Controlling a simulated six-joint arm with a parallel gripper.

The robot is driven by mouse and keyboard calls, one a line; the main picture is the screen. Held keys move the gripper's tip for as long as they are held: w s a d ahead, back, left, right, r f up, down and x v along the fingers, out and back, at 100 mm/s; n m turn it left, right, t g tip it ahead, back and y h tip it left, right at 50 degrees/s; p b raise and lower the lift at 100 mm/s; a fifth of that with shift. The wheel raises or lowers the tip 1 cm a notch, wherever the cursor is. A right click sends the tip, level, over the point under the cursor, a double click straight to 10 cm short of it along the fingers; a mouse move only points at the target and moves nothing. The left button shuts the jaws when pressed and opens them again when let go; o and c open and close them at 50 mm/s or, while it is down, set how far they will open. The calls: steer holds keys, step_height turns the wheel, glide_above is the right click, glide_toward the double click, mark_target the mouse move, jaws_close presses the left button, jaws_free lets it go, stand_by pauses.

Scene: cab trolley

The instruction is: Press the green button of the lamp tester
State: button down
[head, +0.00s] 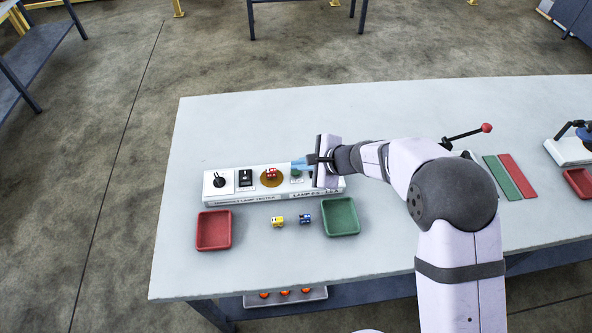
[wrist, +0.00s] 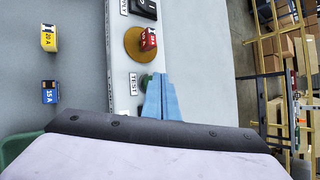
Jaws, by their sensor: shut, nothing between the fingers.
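The lamp tester (head: 258,199) is a long white box on the grey table; its top also shows in the wrist view (wrist: 120,50). Its green button (wrist: 145,82) sits next to a TEST label, partly hidden by my fingers. In the head view the button (head: 296,175) is just below my fingertips. My gripper (head: 295,164) has blue fingers, shut and empty, over the right part of the tester. In the wrist view the fingertips (wrist: 161,76) are right beside the button; I cannot tell whether they touch it. A red fuse (head: 271,174) stands on the tester's brass disc (wrist: 133,44).
A black lever (head: 219,181) and black switch (head: 245,178) are on the tester's left. In front lie a red tray (head: 213,230), a yellow fuse (head: 277,221), a blue fuse (head: 305,219) and a green tray (head: 341,217). The table behind the tester is clear.

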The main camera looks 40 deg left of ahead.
steer(key=shift+f+b, duration=0.5)
steer(key=shift+b, duration=0.05)
stand_by(0.4)
steer(key=shift+r, duration=0.15)
stand_by(0.3)
steer(key=shift+r+p, duration=0.65)
steer(key=shift+r, duration=0.2)
steer(key=shift+r, duration=0.1)
steer(key=shift+r+p, duration=1.85)
steer(key=shift+r, duration=0.55)
